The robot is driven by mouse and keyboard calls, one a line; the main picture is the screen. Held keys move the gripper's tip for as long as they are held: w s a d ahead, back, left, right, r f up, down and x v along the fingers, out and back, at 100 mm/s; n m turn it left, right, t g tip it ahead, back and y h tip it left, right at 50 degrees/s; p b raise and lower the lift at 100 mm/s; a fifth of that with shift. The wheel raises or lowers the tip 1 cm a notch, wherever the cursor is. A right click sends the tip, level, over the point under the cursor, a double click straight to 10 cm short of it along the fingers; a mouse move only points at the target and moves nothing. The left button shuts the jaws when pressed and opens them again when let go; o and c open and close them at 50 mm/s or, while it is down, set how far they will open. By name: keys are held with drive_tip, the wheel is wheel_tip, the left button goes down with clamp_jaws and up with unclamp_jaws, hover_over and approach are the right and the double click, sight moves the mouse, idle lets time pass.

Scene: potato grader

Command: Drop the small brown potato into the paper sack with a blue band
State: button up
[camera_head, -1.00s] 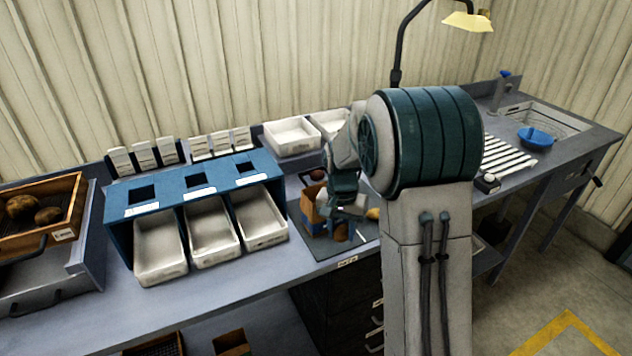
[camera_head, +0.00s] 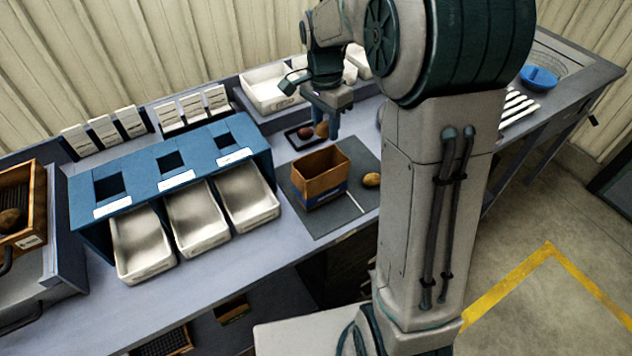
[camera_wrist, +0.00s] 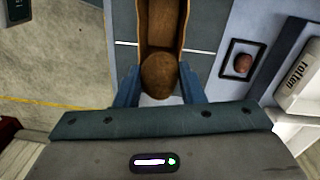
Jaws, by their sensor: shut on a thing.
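My gripper (camera_head: 324,122) is shut on a small brown potato (camera_head: 321,130). In the wrist view the potato (camera_wrist: 160,76) sits between the two blue fingers. The paper sack with a blue band (camera_head: 320,178) stands upright and open on a dark mat, nearer the front edge than my gripper. In the head view the gripper is behind the sack. In the wrist view the sack's open top (camera_wrist: 178,46) is just beyond the potato, partly covered by it. The sack's inside looks empty where it shows.
A yellowish potato (camera_head: 371,180) lies on the mat (camera_head: 345,221) right of the sack. A small black tray (camera_wrist: 228,72) holds a reddish potato (camera_wrist: 243,63). A blue divider (camera_head: 180,178) with white bins stands left. A bin labelled "rotten" (camera_wrist: 297,80) is near the tray.

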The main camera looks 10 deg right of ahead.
drive_tip(key=shift+f+b, duration=0.8)
drive_tip(key=shift+f, duration=0.75)
drive_tip(key=shift+d, duration=0.1)
drive_tip(key=o, duration=1.1)
drive_tip(key=shift+c, duration=0.2)
wheel_tip(320, 180, up, 14)
drive_tip(key=b, duration=0.1)
drive_tip(key=shift+w+a, duration=0.2)
drive_tip(key=shift+w, duration=0.15)
drive_tip(key=s+f+n+t, duration=0.2)
drive_tip(key=s+f+n, duration=0.2)
drive_tip(key=s, duration=0.7)
drive_tip(key=s+f+n+t, duration=0.2)
drive_tip(key=s+f+n, duration=0.3)
drive_tip(key=s+n, duration=0.3)
drive_tip(key=s, duration=0.3)
drive_tip(key=shift+f, duration=0.25)
